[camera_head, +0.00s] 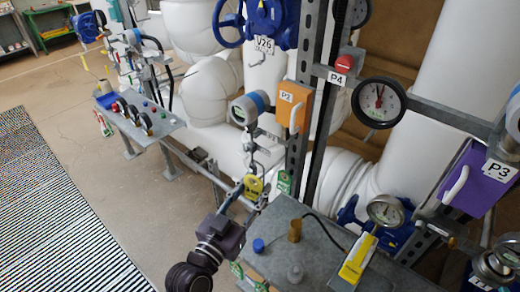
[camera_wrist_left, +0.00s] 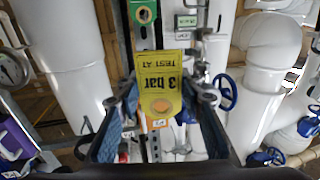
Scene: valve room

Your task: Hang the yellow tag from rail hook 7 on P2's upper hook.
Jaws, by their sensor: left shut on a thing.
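The yellow tag (camera_head: 253,187) is in my left gripper (camera_head: 243,196), seen near the middle of the head view. In the left wrist view the tag (camera_wrist_left: 160,88) stands between the two fingers (camera_wrist_left: 160,112), its "TEST AT 3 bar" print upside down. The orange P2 box (camera_head: 294,106) is above and right of the gripper in the head view, on a perforated post. Its label (camera_wrist_left: 159,123) shows just past the tag in the wrist view. I cannot make out P2's upper hook clearly. My right gripper is not in view.
A green tag (camera_head: 284,183) hangs close right of the yellow tag. A round transmitter (camera_head: 248,108) is above it. The grey bench (camera_head: 330,235) carries a yellow gauge tool (camera_head: 357,258) and small parts. White pipes stand behind.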

